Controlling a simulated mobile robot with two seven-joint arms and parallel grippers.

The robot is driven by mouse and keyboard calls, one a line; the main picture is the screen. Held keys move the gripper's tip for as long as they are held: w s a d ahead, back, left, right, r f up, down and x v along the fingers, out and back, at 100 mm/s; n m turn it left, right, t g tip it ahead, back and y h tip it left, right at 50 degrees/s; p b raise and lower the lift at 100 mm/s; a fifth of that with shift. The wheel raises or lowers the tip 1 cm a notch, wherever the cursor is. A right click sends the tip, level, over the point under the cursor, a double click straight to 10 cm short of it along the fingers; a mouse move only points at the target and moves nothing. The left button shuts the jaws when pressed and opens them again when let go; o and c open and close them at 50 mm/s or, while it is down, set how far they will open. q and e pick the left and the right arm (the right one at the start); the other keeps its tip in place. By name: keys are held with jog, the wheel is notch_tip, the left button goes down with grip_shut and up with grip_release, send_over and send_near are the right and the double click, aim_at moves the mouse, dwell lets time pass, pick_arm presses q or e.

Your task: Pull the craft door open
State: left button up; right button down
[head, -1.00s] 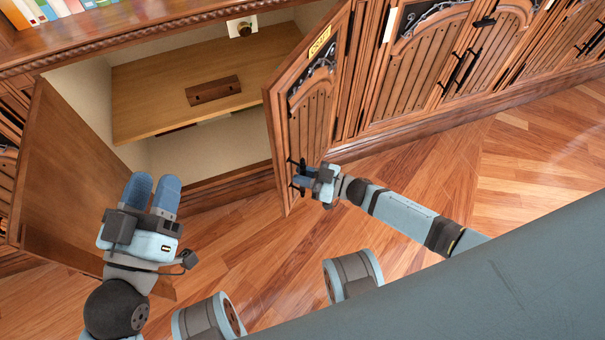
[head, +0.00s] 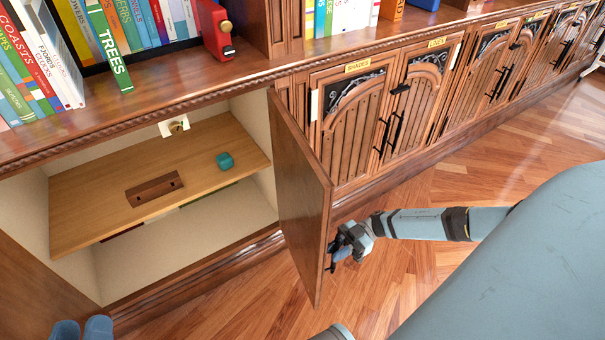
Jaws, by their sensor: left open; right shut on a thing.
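The craft door (head: 302,200) stands swung out from the cabinet, its plain inner face toward me and its label hidden. My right gripper (head: 338,250) is at the door's free edge, shut on the door handle, which is mostly hidden behind the door edge and fingers. The cabinet interior shows wide open to the left of the door.
Inside, a wooden shelf (head: 95,205) holds a dark wooden block (head: 154,190) and a teal cube (head: 225,161). Another open door (head: 35,295) stands at the lower left. Closed doors (head: 360,125) line the right. Wooden floor (head: 400,275) lies clear in front.

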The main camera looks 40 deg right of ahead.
pick_arm(q)
jog(key=shift+d+f+g+b, duration=0.1)
jog(key=shift+f+g+b, duration=0.6)
jog(key=shift+f, duration=0.7)
jog(key=shift+d+f+g+b, duration=0.1)
jog(key=shift+f+g+b, duration=0.55)
jog(key=shift+f, duration=0.7)
pick_arm(e)
jog(key=d+g, duration=0.1)
jog(key=d, duration=1)
jog(key=shift+n, duration=0.4)
jog(key=c, duration=1.1)
grip_release()
jog(key=shift+a, duration=0.1)
pick_arm(q)
jog(key=shift+f+m+b, duration=0.4)
jog(key=shift+f+b, duration=0.25)
jog(key=shift+f, duration=0.1)
pick_arm(e)
jog(key=d, duration=1.4)
jog(key=shift+s, duration=0.15)
